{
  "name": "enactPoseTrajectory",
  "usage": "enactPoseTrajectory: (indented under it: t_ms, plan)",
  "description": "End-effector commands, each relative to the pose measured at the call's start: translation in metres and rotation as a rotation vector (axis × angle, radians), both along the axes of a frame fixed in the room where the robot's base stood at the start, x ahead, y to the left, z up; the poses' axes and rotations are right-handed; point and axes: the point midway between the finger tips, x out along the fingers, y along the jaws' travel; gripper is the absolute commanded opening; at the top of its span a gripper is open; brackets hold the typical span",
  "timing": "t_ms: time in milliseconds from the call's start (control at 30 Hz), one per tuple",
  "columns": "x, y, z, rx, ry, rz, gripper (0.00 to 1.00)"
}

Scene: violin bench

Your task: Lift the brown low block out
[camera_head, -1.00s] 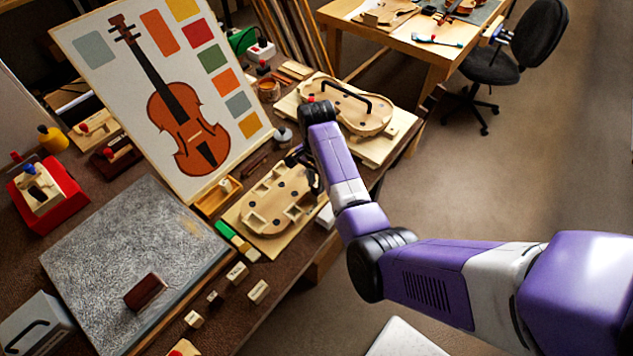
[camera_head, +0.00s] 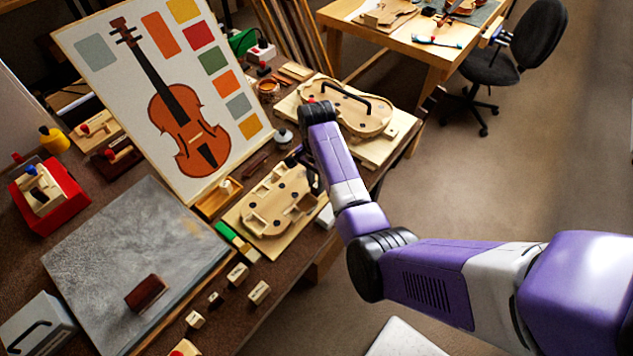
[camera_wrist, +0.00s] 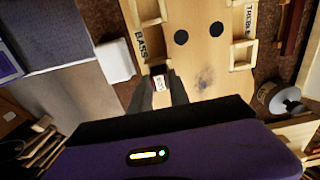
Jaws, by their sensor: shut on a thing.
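My gripper (camera_wrist: 166,90) is shut on a small block (camera_wrist: 160,83) with a dark reddish-brown end and a pale labelled face, seen between the fingertips in the wrist view. The block is over or in the violin-shaped wooden form (camera_wrist: 200,70), beside the BASS label; I cannot tell whether it is clear of the wood. In the head view the form (camera_head: 273,203) lies on the bench with open pockets. There my gripper (camera_head: 305,176) is at its far right end, partly behind my arm, and the held block is hidden.
A dark brown block (camera_head: 147,293) lies on the grey slab (camera_head: 110,250). Several small pale blocks stand near the front edge, such as one labelled block (camera_head: 259,292). A second violin form with a black handle (camera_head: 345,98) lies behind my gripper. A violin picture board (camera_head: 110,110) leans at the left.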

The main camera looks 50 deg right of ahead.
Motion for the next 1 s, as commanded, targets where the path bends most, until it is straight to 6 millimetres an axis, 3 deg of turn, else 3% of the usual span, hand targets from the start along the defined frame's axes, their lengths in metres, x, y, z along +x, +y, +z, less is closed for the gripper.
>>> enactPoseTrajectory:
  t_ms: [1000]
  plan:
    - [-0.0001, 0.0000, 0.0063, 0.000, 0.000, 0.000, 0.00]
